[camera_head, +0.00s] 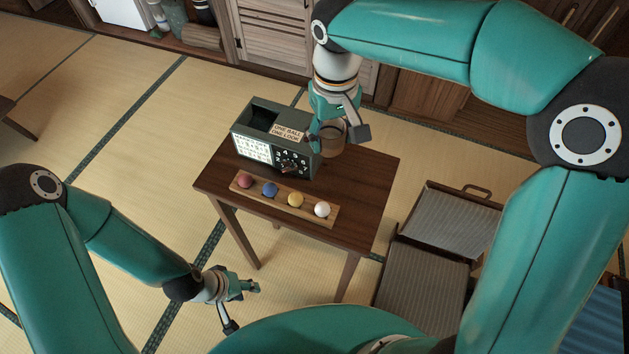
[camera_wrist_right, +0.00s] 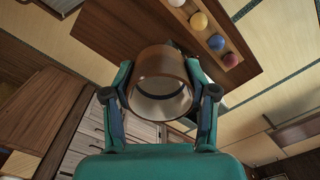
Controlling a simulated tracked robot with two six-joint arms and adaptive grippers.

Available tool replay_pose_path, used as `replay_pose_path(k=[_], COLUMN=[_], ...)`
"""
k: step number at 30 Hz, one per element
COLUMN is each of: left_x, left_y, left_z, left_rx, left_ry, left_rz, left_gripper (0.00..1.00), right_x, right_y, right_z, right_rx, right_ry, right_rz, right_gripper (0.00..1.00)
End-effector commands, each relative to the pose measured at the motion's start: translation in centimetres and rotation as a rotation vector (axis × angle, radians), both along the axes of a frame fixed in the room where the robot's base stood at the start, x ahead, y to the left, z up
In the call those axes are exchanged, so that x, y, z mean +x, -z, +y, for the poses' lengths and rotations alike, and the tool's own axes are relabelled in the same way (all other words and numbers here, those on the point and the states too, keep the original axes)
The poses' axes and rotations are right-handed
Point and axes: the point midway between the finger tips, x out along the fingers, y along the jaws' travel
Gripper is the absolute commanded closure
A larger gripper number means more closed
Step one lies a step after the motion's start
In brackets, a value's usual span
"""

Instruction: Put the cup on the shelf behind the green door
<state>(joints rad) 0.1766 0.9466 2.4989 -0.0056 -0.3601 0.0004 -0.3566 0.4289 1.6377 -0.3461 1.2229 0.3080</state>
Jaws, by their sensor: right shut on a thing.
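A brown cup (camera_head: 333,140) with a pale inside is held in my right gripper (camera_head: 337,133), by the far right part of the table beside the box. In the right wrist view, the cup (camera_wrist_right: 150,62) sits between the two fingers of the right gripper (camera_wrist_right: 163,92), its open mouth facing the camera. I cannot tell from these views how high it is above the table. My left gripper (camera_head: 243,306) is open and empty, low at the front left of the table. I cannot make out a green door or the shelf behind it.
A dark grey-green box (camera_head: 241,125) with a chart, a dial and a "ONE BALL ONE LOOK" sign stands on the wooden table (camera_head: 374,183). A wooden rack (camera_head: 313,217) holds several coloured balls.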

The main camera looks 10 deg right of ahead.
Motion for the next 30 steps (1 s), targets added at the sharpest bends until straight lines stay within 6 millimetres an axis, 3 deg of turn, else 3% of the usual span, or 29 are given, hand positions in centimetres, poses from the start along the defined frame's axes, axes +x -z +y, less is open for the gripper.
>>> replay_pose_path(k=[6,12,30], left_x=[0.0,0.0,0.0], left_y=[0.0,-0.2,-0.4], left_z=[0.0,0.0,0.0], left_rx=[0.0,0.0,0.0], left_ry=[0.0,0.0,0.0], left_rz=[0.0,0.0,0.0], left_gripper=[0.6,0.6,0.6], right_x=[-0.1,-0.1,0.0], right_y=[6.1,10.6,16.7], right_z=[-0.1,-0.1,0.0], right_rx=[-0.003,-0.001,0.0], right_ry=[0.0,0.002,0.002], right_rz=[0.008,0.005,0.001], right_gripper=[0.87,0.87,0.87])
